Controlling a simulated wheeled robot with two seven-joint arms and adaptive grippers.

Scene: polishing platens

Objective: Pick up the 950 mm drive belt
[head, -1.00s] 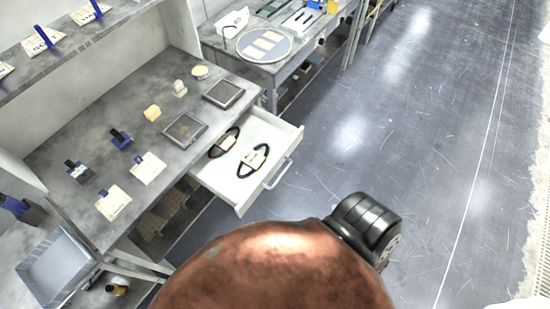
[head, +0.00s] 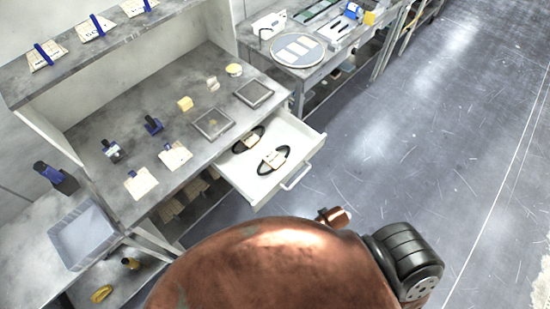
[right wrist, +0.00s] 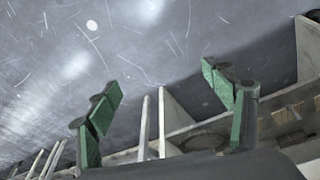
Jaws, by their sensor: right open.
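Two black belts lie in the open white drawer (head: 297,148) in the head view. One belt (head: 262,170) is nearer the drawer front, and the other belt (head: 238,146) lies behind it, closer to the bench. Each belt has a pale tag across it, too small to read, so I cannot tell which is the 950 mm one. My right gripper (right wrist: 160,80) shows in the right wrist view with its green fingers spread wide and nothing between them. No belt is clearly visible there. My left gripper is not in view.
The drawer sticks out from a grey bench (head: 90,140) bearing dark square plates (head: 213,123), tagged cards (head: 140,182) and small blocks. A grey tray (head: 83,237) sits at lower left. A second table (head: 318,67) with a round disc stands behind. The floor at right is clear.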

